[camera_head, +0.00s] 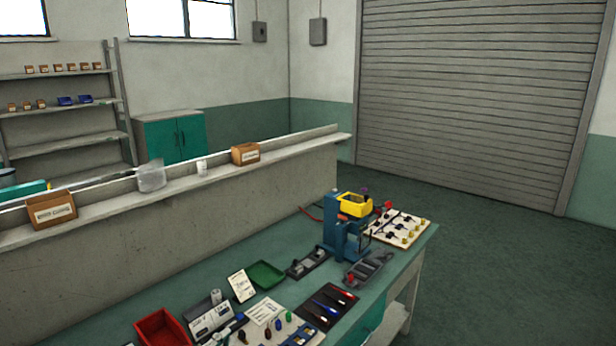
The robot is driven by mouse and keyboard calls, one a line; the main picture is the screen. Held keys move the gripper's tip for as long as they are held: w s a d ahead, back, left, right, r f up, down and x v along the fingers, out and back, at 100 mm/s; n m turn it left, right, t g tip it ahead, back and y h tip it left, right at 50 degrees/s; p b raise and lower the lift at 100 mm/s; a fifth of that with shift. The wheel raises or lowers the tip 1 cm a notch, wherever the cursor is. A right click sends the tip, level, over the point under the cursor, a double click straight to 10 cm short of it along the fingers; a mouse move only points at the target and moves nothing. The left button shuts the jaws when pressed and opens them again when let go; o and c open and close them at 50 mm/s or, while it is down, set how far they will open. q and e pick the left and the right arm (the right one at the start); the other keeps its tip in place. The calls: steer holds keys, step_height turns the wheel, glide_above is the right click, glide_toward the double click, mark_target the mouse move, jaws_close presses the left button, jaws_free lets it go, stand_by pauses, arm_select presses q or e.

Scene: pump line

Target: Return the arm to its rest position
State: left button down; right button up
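The task's own object is my arm, and little of it can be made out in the head view. A small grey and blue shape (228,329) at the bottom edge, among the items on the near bench, may be part of my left gripper. Its fingers are too small and crowded to tell open from shut. I see nothing held clear of the bench. My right gripper is not in view.
The green-topped bench (185,290) carries a red bin (162,328), a green tray (267,275), a blue press (345,240) with a yellow top, and a tool mat (327,306). A ledge (215,179) with boxes runs behind. The floor at right (510,270) is clear.

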arm_select(q)
steer(key=s+a+f+n+g+y, duration=0.2)
steer(key=s+a+f+n+g, duration=0.15)
steer(key=s+f, duration=0.2)
steer(key=s+a+f+n+g+y, duration=0.1)
steer(key=s+a+f+n+g, duration=0.1)
steer(key=s+f+g, duration=0.4)
steer(key=s+f+g+h, duration=0.1)
steer(key=s+f+g, duration=0.55)
steer(key=s, duration=0.75)
step_height(320, 180, down, 29)
steer(key=b, duration=0.3)
steer(key=s+a+f+b, duration=0.2)
steer(key=s+f, duration=1.6)
steer(key=f, duration=0.1)
steer(key=shift+a+f+g, duration=0.2)
steer(key=shift+a+g, duration=0.15)
steer(key=shift+g, duration=0.05)
